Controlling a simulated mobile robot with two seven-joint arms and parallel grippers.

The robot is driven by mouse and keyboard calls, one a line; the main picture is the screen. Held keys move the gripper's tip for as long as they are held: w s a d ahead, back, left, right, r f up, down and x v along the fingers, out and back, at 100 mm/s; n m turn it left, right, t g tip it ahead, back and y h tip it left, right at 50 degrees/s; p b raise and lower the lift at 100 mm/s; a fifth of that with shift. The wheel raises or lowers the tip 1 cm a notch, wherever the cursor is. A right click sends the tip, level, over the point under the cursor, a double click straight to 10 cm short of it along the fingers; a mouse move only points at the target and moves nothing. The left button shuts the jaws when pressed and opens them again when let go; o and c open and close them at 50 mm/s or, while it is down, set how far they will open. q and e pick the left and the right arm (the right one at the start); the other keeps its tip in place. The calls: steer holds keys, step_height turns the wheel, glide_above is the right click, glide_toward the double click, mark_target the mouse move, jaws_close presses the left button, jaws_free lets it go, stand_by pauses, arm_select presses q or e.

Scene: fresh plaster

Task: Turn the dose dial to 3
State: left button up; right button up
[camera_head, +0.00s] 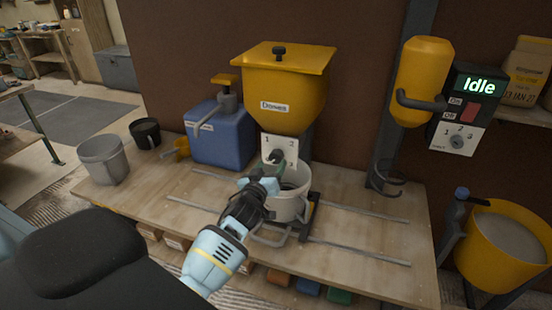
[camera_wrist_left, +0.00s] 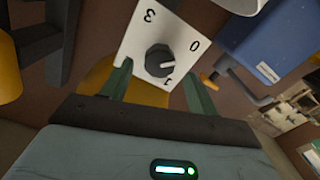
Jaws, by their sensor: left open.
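The yellow hopper (camera_head: 285,90) stands at the back of the bench. Below it is a white dial plate (camera_head: 289,142), where 1 and 2 can be read. In the left wrist view the plate (camera_wrist_left: 133,48) shows 0, 1 and 3, with a dark round dose dial (camera_wrist_left: 160,60) in its middle. I cannot tell for sure which number the dial points at. My left gripper (camera_head: 274,157) is in front of the plate and partly covers the dial. Its fingers (camera_wrist_left: 157,78) are open, apart on either side of the plate's lower part, with nothing between them. My right gripper is out of view.
A pale bucket (camera_head: 286,208) stands under the hopper, close to my left gripper. A blue container (camera_head: 218,140) is left of the plate. A grey bucket (camera_head: 103,158) is farther left. At right, a control box (camera_head: 467,105) reads "Idle" and has its own numbered knob.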

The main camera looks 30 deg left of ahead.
mark_target(275, 160)
arm_select(q)
steer(key=x, duration=0.3)
steer(key=shift+w+f, duration=0.1)
steer(key=shift+w, duration=0.25)
steer(key=shift+x, duration=0.75)
steer(key=c, duration=1)
